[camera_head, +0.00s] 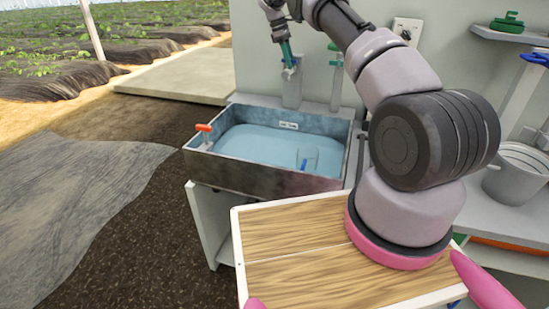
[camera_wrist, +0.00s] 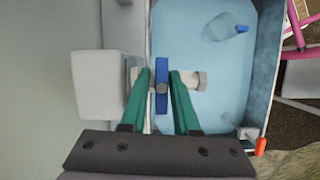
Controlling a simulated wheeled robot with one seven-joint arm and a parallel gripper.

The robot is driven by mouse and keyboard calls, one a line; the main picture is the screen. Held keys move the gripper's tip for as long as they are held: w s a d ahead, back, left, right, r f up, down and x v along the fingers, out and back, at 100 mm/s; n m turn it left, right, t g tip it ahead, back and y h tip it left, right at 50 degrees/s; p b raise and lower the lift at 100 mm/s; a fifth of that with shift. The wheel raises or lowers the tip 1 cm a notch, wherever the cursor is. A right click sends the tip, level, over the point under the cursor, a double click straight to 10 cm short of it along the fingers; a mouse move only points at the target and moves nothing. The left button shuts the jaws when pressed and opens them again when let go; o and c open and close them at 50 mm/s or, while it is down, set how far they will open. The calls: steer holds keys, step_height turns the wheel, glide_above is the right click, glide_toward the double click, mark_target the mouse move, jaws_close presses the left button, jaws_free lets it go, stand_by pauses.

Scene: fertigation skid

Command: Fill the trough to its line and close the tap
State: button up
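The metal trough (camera_head: 262,180) holds pale blue water (camera_head: 250,146); a small white label (camera_head: 288,125) is on its back wall just above the water. In the wrist view the trough (camera_wrist: 267,70) lies under the tap. The tap's blue handle (camera_wrist: 161,88) sits crosswise to its pale body (camera_wrist: 196,80). My gripper (camera_wrist: 159,74) has its teal fingers apart, one on each side of the handle, with narrow gaps showing. In the head view my gripper (camera_head: 289,62) is above the trough's back edge and mostly hides the tap. I cannot tell whether water is running.
A clear cup (camera_head: 308,152) with a blue part is in the trough. An orange-handled valve (camera_head: 204,128) is on the trough's left side. A green-handled fitting (camera_head: 336,64) stands right of my gripper. A grey bucket (camera_head: 517,172) stands at right.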

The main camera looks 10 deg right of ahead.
steer(key=shift+s+a+f, duration=0.1)
steer(key=shift+s+f, duration=0.1)
steer(key=shift+f, duration=0.2)
steer(key=shift+o, duration=0.6)
steer(key=shift+w+r, duration=0.15)
steer(key=shift+r, duration=3.65)
